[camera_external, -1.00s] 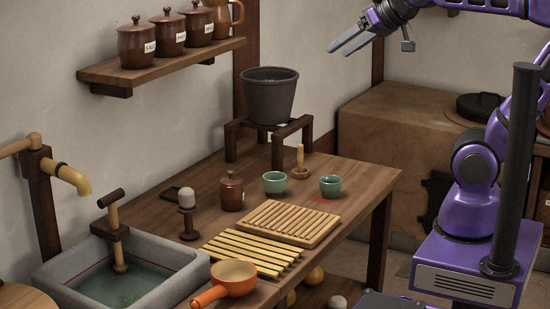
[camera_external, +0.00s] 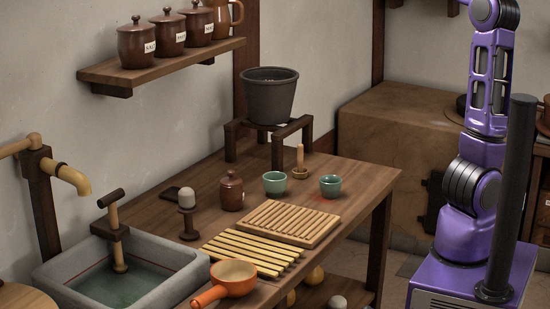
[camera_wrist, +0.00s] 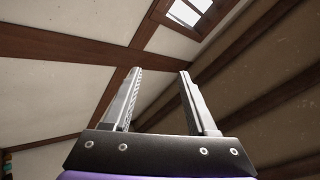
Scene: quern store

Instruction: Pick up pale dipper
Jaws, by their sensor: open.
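No thing stands out surely as the pale dipper. An orange-handled pan (camera_external: 233,278) with a pale inside sits at the near end of the table, beside the sink. A small pale upright stick in a low holder (camera_external: 299,165) stands at the back of the table; it may be a candle. My gripper (camera_wrist: 160,76) shows in the wrist view with its two fingers apart and nothing between them. It points up at the ceiling beams and skylight. In the external view my gripper is out of frame, above the top edge.
The wooden table (camera_external: 345,180) holds two green cups (camera_external: 275,183), a brown lidded jar (camera_external: 231,191), slatted racks (camera_external: 290,223) and a grey pot (camera_external: 269,95) on a stand. A stone sink (camera_external: 70,279) is at left, a jar shelf (camera_external: 160,70) above. The table's right end has bare room.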

